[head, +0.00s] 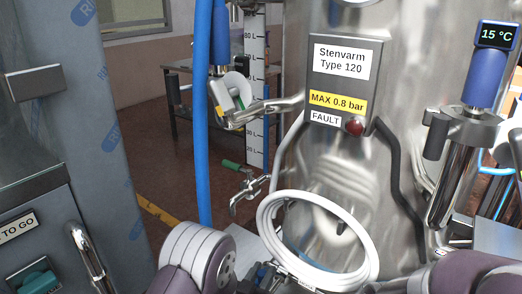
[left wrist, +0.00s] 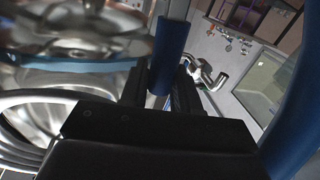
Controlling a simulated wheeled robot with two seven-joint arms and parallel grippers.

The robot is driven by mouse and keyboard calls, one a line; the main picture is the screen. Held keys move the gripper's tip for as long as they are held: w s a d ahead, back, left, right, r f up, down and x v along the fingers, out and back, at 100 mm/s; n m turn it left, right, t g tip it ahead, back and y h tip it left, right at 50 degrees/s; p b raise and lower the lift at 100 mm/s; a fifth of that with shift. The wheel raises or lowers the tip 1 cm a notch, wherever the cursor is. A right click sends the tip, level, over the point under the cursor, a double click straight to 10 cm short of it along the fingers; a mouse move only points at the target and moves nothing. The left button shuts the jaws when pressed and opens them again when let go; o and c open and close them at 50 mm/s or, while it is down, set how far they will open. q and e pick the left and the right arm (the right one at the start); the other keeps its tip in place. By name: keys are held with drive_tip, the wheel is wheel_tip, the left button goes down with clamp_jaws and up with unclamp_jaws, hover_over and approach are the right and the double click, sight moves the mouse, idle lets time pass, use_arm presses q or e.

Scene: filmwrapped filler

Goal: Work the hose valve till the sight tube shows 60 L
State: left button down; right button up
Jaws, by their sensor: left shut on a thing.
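The sight tube and its litre scale (head: 256,125) stand upright beside the steel tank (head: 400,110); I cannot make out the liquid level. A steel tap with a green handle (head: 232,164) shows low in front of it. A metal fitting with a blue sleeve (head: 220,35) hangs above, beside a white disc (head: 236,90). I cannot tell whether this rod belongs to the hose valve. My right gripper is out of view.
A white hose coil (head: 318,240) hangs at the tank front. A blue hose (head: 203,120) runs down left of the scale. A grey cabinet (head: 35,150) stands at left, and a thermometer fitting (head: 485,78) at right. Some floor shows behind.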

use_arm(q)
drive_tip(key=shift+s+d+m, duration=0.3)
drive_tip(key=shift+d+m, duration=0.05)
drive_tip(key=shift+m, duration=0.05)
idle(0.4)
drive_tip(key=c, duration=1)
unclamp_jaws()
drive_tip(key=shift+o, duration=0.2)
drive_tip(key=shift+s, duration=0.1)
drive_tip(key=b+v, duration=0.2)
drive_tip(key=v, duration=1)
drive_tip(key=shift+s, duration=0.2)
